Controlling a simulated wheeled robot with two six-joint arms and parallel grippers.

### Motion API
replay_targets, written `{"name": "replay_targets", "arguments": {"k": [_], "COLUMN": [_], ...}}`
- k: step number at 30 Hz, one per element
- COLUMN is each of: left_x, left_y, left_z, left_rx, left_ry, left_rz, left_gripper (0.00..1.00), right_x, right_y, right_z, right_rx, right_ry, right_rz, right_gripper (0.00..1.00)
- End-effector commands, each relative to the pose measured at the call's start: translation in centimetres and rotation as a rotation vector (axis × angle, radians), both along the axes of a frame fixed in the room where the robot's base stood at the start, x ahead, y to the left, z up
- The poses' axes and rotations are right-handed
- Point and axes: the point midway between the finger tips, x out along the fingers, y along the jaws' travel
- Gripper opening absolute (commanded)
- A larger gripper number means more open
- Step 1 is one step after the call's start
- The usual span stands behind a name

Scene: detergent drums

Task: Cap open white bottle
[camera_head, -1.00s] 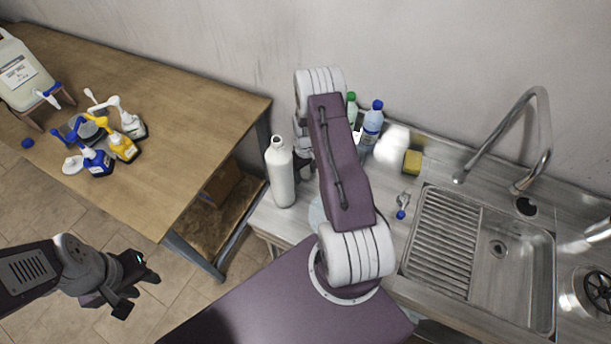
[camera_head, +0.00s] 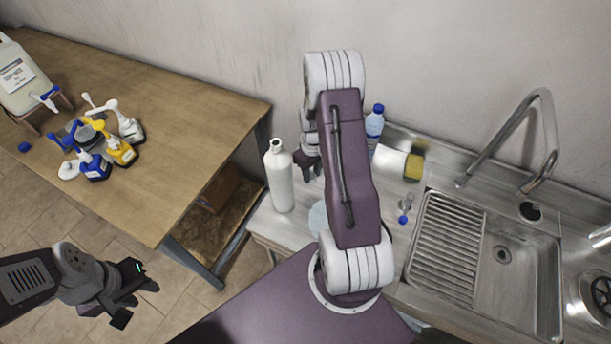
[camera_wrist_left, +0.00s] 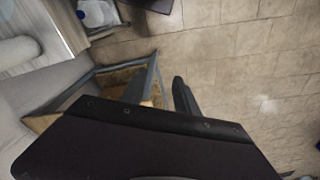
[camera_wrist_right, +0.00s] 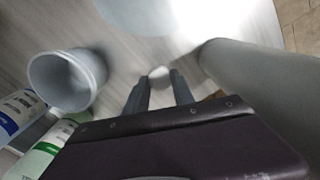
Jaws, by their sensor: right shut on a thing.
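The white bottle (camera_head: 281,180) stands upright on the counter's left end, left of my right arm. Its large pale side also fills the right of the right wrist view (camera_wrist_right: 255,85). My right gripper (camera_head: 310,172) is beside the bottle, to its right and apart from it, partly hidden by my arm. In the right wrist view its fingers (camera_wrist_right: 160,82) are shut on a small pale thing (camera_wrist_right: 160,72), which looks like a cap. My left gripper (camera_head: 138,301) hangs over the floor, open and empty; its parted fingers show in the left wrist view (camera_wrist_left: 168,92).
A grey cup (camera_wrist_right: 68,80) and labelled bottles stand near my right gripper. A blue-capped bottle (camera_head: 374,122), a white cylinder (camera_head: 390,160), a yellow sponge (camera_head: 414,167) and a sink (camera_head: 500,255) are to the right. The wooden table (camera_head: 170,150) at left holds several pump bottles.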

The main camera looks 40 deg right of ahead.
Motion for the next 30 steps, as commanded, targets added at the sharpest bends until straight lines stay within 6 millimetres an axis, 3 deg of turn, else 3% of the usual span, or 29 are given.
{"name": "replay_targets", "arguments": {"k": [6, 12, 26, 30], "left_x": [0.0, 0.0, 0.0, 0.0], "left_y": [0.0, 0.0, 0.0, 0.0], "left_z": [-1.2, -1.6, -1.6, -1.7], "left_rx": [0.000, 0.000, 0.000, 0.000], "left_ry": [0.000, 0.000, 0.000, 0.000], "left_rz": [0.000, 0.000, 0.000, 0.000], "left_gripper": [0.36, 0.36, 0.36, 0.73], "right_x": [-4.8, -7.5, -8.3, -7.9], "right_y": [-0.4, -0.6, -0.6, -0.3], "right_z": [2.8, 4.5, 5.0, 5.0], "right_rx": [-0.003, -0.002, -0.001, -0.001], "right_ry": [-0.004, -0.003, -0.001, -0.002], "right_rz": [-0.003, -0.002, 0.000, 0.010], "right_gripper": [0.00, 0.00, 0.00, 0.00]}}
